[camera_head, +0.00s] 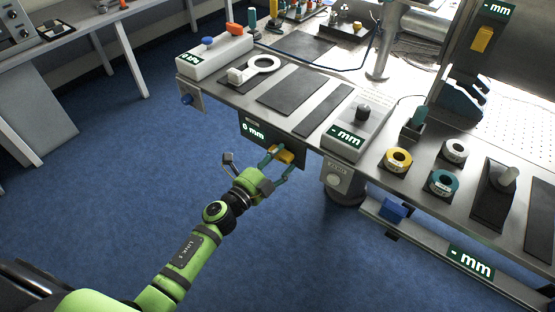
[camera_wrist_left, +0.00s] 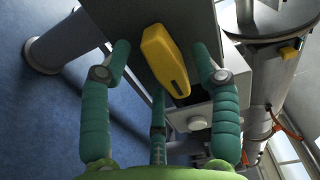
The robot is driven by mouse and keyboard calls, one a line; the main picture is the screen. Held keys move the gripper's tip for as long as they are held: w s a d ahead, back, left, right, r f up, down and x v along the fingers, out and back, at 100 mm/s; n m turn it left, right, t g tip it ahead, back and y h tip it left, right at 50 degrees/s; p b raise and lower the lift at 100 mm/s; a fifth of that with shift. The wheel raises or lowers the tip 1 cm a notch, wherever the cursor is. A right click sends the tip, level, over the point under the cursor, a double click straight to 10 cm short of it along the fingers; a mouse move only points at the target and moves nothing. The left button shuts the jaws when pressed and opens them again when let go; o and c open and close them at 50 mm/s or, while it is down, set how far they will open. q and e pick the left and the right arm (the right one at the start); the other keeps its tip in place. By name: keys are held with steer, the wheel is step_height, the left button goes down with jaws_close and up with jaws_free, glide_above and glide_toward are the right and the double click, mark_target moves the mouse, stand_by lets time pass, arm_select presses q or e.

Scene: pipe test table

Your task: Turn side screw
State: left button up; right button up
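The side screw appears as a yellow bar-shaped knob (camera_head: 282,153) on the dark panel (camera_head: 253,140) under the table's front edge; the panel's display reads 0 mm. In the left wrist view the yellow knob (camera_wrist_left: 163,58) lies between my left gripper's teal fingers. My left gripper (camera_head: 272,167) is open in front of the knob. In the wrist view, gaps show on both sides between the fingers and the knob; whether the third finger, low in that view, touches it I cannot tell. My right gripper is not in view.
The steel table (camera_head: 335,84) holds a grey box with a black knob (camera_head: 362,113), yellow (camera_head: 398,157), white and teal rings, and dark mats. A round button (camera_head: 333,180) sits right of the panel. A blue block (camera_head: 394,211) is on a lower rail. Open blue floor lies at left.

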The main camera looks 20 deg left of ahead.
arm_select(q)
steer(key=v, duration=1.2)
steer(key=shift+w, duration=0.1)
steer(key=shift+m, duration=0.6)
steer(key=b+x, duration=0.1)
steer(key=x, duration=1)
steer(key=shift+w+a+r, duration=0.1)
steer(key=shift+a+r, duration=0.05)
